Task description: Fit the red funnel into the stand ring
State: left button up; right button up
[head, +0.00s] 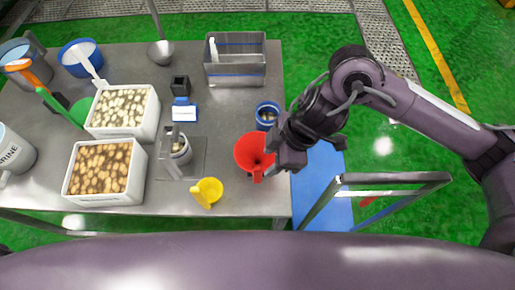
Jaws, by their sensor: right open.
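The red funnel (250,148) is near the right edge of the metal table, its wide mouth facing up toward the camera. My right gripper (276,160) is open at the funnel's right side, overlapping it in the view; I cannot tell whether they touch. A grey stand (172,168) on a flat plate is left of the funnel, with a small jar beside its post. Its ring is not clear at this size. What is under the funnel is hidden. My left gripper is not in view.
A blue-rimmed cup (267,108) is just behind the funnel, and a yellow funnel-like piece (209,190) is at the front left of it. Two white bins (70,190) of pale pieces fill the left. A grey divided bin (235,80) is at the back. A rail (385,178) stands right of the table.

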aim_at(261, 169)
jog(key=a+f, duration=0.1)
jog(key=s+a+f, duration=0.1)
jog(key=f, duration=0.1)
jog(key=shift+a+f, duration=0.15)
jog(key=shift+f, duration=0.05)
jog(key=shift+x, duration=1.2)
jog(key=shift+w+a+f, duration=0.1)
jog(key=shift+w+f, duration=0.1)
jog(key=shift+f, duration=0.05)
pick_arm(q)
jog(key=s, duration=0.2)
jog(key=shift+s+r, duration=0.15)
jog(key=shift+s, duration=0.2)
pick_arm(e)
grip_shut()
